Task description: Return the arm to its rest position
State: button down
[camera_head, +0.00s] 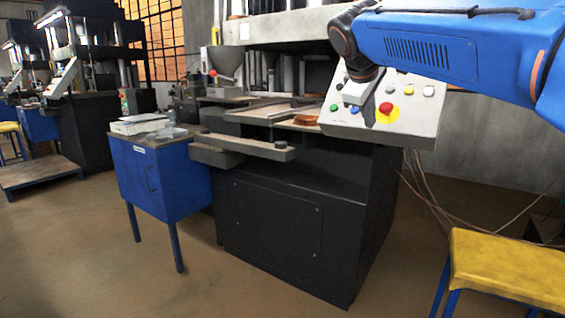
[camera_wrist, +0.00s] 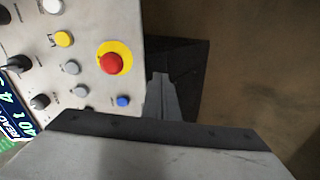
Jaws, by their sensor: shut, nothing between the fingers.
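My blue arm (camera_head: 450,45) reaches in from the right in the head view. Its dark wrist bends down over the sloped control panel (camera_head: 405,132). My gripper (camera_head: 350,104) is in front of the panel's left part, and its fingertips are hard to make out there. In the wrist view my gripper (camera_wrist: 160,78) is shut and empty, with its fingers together. There it appears just right of the panel's blue button (camera_wrist: 124,101) and below the red button (camera_wrist: 111,63) on its yellow ring. I cannot tell whether the fingertips touch the panel.
The panel is on a dark press (camera_head: 290,220). A blue cabinet (camera_head: 165,185) with a white scale-like device (camera_head: 139,124) on top stands at its left. A yellow stool (camera_head: 505,265) is at the lower right, near loose cables (camera_head: 428,190). Open floor (camera_head: 100,265) lies in front.

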jog(key=s+d+f+m+y, duration=0.1)
jog(key=s+f+m, duration=0.2)
jog(key=s+f, duration=0.8)
jog(key=s+d+f+m+g+y, duration=0.1)
jog(key=s+f+m+y, duration=0.1)
jog(key=s+f, duration=0.9)
jog(key=s+d+f+m+g+y, duration=0.1)
jog(key=s+f+m, duration=0.3)
jog(key=s+f, duration=0.7)
notch_tip(320, 180, down, 3)
jog(key=shift+s+d+r+y, duration=0.15)
jog(key=shift+d+y, duration=0.15)
jog(key=shift+d, duration=0.2)
